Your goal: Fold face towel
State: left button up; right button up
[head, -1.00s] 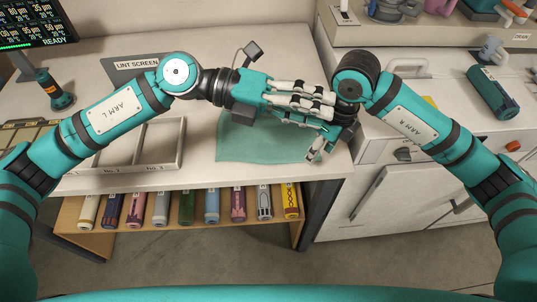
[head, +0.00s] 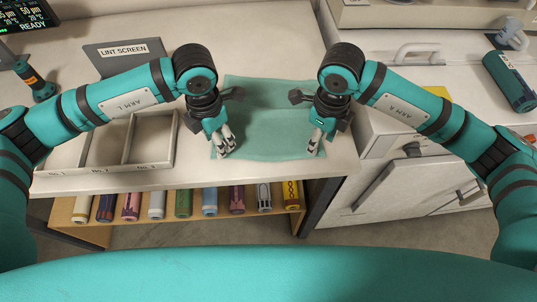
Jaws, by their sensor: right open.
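The face towel (head: 268,125) is a thin teal-green cloth lying spread on the white worktop between my two hands. Its near edge lies close to the front edge of the worktop. My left gripper (head: 226,152) points down at the towel's near left corner. Its fingers look close together, and whether cloth is between them is not clear. My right gripper (head: 315,149) points down at the near right corner. It is open, with its fingertips at or just over the cloth. The hands and wrists cover parts of the towel's left and right sides.
A divided tray (head: 122,140) stands left of the towel, with the lint screen sign (head: 128,57) behind it. Several rolled items (head: 182,203) lie on the shelf below.

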aim_at(318, 152)
pick_arm(q)
jog(key=shift+f, duration=1.1)
pick_arm(e)
jog(key=shift+f, duration=1.15)
pick_arm(q)
jog(key=shift+f, duration=0.1)
jog(key=shift+f, duration=0.2)
pick_arm(e)
jog(key=shift+f, duration=0.25)
pick_arm(q)
jog(key=shift+r, duration=0.15)
pick_arm(e)
jog(key=shift+r, duration=0.15)
pick_arm(q)
jog(key=shift+s, duration=0.1)
jog(key=c, duration=0.9)
pick_arm(e)
jog(key=shift+s+f, duration=0.1)
jog(key=shift+f, duration=0.2)
jog(key=c, duration=0.9)
pick_arm(q)
grip_shut()
pick_arm(e)
grip_shut()
pick_arm(q)
jog(key=shift+a+f, duration=0.1)
jog(key=shift+f, duration=0.1)
pick_arm(e)
jog(key=shift+d, duration=0.1)
